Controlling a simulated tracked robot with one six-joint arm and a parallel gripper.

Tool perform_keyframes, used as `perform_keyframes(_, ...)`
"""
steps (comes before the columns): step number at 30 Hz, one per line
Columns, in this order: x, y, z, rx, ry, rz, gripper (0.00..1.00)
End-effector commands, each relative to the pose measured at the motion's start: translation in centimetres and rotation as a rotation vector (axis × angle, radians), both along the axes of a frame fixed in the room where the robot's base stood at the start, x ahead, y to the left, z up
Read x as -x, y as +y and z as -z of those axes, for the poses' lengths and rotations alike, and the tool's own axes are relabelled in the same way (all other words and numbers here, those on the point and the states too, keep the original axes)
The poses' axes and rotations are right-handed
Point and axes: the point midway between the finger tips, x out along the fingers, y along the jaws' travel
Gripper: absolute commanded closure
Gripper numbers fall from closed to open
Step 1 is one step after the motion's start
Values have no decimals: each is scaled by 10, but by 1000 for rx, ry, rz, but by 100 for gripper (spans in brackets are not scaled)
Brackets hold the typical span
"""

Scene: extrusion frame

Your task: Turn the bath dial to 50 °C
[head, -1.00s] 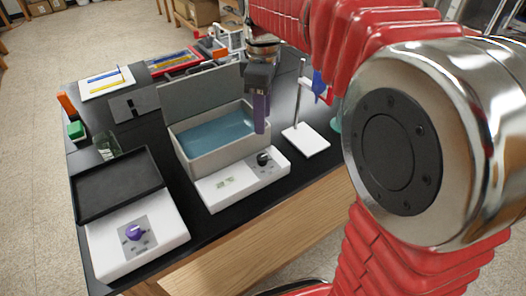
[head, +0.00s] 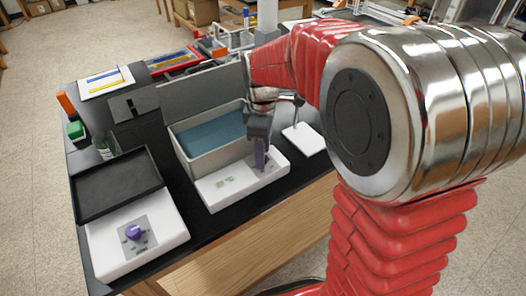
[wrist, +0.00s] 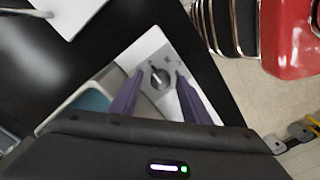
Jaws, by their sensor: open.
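The water bath (head: 212,152) stands on the black bench, with blue water inside and its lid raised behind. Its white front panel (head: 215,192) carries a small display (head: 224,183) whose digits are too small to read. The black bath dial is hidden behind my gripper in the head view. The wrist view shows the dial (wrist: 160,78) with a light pointer mark on a grey plate. My gripper (head: 260,165) points down over the dial. Its purple fingers (wrist: 158,92) are apart, one on each side of the dial; I cannot tell whether they touch it.
A hotplate (head: 137,240) with a purple knob and dark top stands at front left. A white stand base (head: 305,139) is right of the bath. Bare bench shows between hotplate and bath.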

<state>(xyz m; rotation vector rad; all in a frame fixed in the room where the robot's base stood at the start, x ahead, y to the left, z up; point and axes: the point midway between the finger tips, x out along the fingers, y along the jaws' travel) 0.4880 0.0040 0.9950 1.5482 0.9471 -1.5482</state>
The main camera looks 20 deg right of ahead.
Motion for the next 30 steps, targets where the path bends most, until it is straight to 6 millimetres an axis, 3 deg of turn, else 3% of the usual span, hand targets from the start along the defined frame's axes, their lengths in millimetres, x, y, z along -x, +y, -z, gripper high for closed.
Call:
perform_keyframes(10, 0, 0, 4, 0, 0, 0, 57)
perform_keyframes(27, 0, 0, 3, 0, -1, -1, 97)
perform_keyframes(30, 0, -1, 3, 1, -2, 0, 98)
